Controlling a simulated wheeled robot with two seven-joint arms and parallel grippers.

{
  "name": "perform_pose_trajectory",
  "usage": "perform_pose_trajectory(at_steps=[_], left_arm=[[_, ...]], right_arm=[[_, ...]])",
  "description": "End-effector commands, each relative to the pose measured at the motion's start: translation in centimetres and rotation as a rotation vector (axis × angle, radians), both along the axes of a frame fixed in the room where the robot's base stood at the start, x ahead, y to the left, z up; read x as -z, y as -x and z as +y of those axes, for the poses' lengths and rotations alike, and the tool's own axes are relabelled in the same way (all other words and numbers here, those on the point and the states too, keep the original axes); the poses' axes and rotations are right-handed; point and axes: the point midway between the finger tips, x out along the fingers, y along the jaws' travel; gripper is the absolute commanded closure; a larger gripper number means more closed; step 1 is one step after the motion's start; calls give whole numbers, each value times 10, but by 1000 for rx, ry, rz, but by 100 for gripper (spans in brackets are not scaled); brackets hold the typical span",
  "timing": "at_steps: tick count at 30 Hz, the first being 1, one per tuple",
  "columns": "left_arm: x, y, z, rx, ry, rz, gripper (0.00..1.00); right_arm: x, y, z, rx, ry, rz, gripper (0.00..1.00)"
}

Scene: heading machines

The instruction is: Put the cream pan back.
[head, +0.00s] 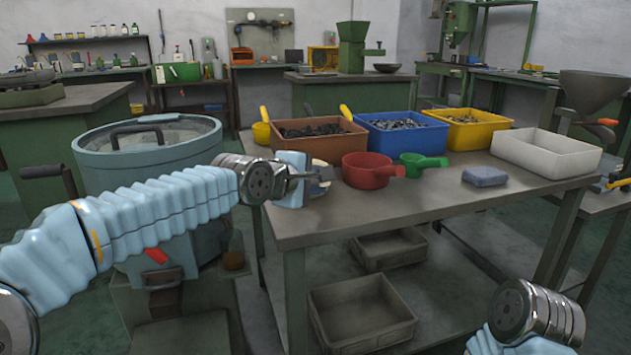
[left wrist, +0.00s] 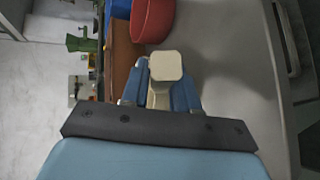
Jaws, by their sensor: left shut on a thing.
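The cream pan (left wrist: 167,66) shows in the left wrist view as a pale, rounded-square piece between the blue fingers. My left gripper (left wrist: 168,95) is shut on it. In the head view, my left gripper (head: 298,180) is at the left part of the workbench, in front of the brown bin. Only a small part of the cream pan (head: 321,187) shows there beside the fingers; the rest is hidden. I cannot tell whether it touches the bench top. My right wrist shows at the bottom right of the head view, but its gripper is outside the frame.
On the workbench (head: 400,215) are a red pan (head: 367,171), a green pan (head: 423,163), a blue-grey block (head: 485,176) and an empty white bin (head: 545,153). Brown (head: 310,146), blue (head: 402,142) and yellow (head: 478,134) bins stand behind. The front of the bench top is clear.

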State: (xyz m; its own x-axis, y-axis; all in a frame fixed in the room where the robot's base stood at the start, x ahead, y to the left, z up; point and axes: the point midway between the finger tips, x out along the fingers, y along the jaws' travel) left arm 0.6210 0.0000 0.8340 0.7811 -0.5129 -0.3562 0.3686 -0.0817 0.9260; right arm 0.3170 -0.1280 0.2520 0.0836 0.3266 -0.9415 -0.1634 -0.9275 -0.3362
Motion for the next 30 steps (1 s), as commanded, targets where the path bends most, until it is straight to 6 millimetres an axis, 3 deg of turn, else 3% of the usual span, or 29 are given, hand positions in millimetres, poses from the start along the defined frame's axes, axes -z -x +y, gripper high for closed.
perform_pose_trajectory(at_steps=[1,6,17,30], left_arm=[[0,0,0,0,-1,1,68],[0,0,0,0,0,1,45],[-3,6,4,-1,2,0,45],[-36,77,52,-3,2,-1,45]], right_arm=[[0,0,0,0,0,0,57],[0,0,0,0,0,0,57],[1,0,0,0,0,0,57],[7,-1,-2,4,3,-1,57]])
